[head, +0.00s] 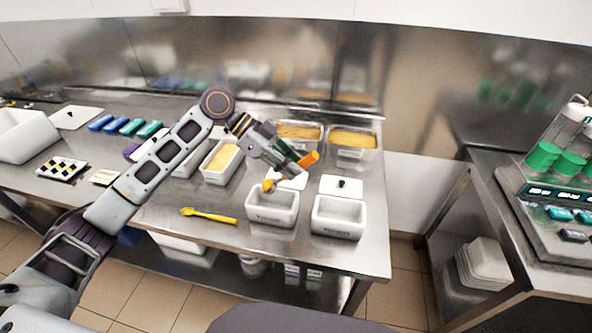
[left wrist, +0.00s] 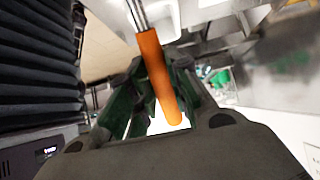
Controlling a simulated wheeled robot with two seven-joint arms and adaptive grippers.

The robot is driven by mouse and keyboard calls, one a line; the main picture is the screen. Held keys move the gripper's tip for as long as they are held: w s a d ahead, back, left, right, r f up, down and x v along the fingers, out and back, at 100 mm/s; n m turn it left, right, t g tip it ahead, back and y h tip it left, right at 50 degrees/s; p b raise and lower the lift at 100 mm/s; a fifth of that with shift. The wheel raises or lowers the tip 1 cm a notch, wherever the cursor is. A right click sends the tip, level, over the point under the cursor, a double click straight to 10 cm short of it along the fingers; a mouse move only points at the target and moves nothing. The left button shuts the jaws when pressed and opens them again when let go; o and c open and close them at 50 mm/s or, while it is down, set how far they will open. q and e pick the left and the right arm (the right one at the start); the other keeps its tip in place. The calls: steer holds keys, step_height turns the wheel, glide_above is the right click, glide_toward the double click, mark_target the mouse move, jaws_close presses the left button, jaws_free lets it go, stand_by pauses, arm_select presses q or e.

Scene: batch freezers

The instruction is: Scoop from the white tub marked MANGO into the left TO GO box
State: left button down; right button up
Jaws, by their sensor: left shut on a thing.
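My left gripper (head: 294,168) is shut on the orange handle of a scoop (head: 308,160); the handle and its metal shaft also show in the left wrist view (left wrist: 158,75). The scoop's head holds an orange-yellow lump (head: 269,185), just above the back left rim of the left TO GO box (head: 272,221). The box looks empty inside, partly hidden by the scoop. The right TO GO box (head: 338,228) stands beside it, open and empty. A white tub (head: 218,177) with pale yellow filling stands behind and left; its label is not readable. My right gripper is not in view.
A yellow spatula (head: 208,215) lies at the front of the steel table (head: 160,222). A white lid (head: 341,186) lies behind the right box. Steel-coloured pans with yellow filling (head: 352,153) stand at the back. Blue and green blocks (head: 126,127) lie at the left.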

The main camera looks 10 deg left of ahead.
arm_select(q)
steer(key=shift+a+h+b, duration=0.35)
steer(key=shift+a+h, duration=0.05)
steer(key=shift+h, duration=0.1)
steer(key=shift+a+r+h+b, duration=0.2)
steer(key=shift+a+h+b, duration=0.1)
steer(key=shift+a+b, duration=0.1)
steer(key=shift+a, duration=0.15)
steer(key=shift+a+r+h+b, duration=0.15)
steer(key=shift+a+h+b, duration=0.4)
steer(key=shift+h+b, duration=0.2)
steer(key=shift+a, duration=0.1)
steer(key=shift+w+a+r+h+b, duration=0.1)
steer(key=shift+h+b, duration=0.15)
steer(key=shift+b, duration=0.15)
steer(key=shift+a+r, duration=0.2)
steer(key=shift+a+h+b, duration=0.1)
steer(key=shift+h+b, duration=0.3)
steer(key=shift+b, duration=0.05)
steer(key=shift+a+r, duration=0.1)
steer(key=shift+a, duration=0.15)
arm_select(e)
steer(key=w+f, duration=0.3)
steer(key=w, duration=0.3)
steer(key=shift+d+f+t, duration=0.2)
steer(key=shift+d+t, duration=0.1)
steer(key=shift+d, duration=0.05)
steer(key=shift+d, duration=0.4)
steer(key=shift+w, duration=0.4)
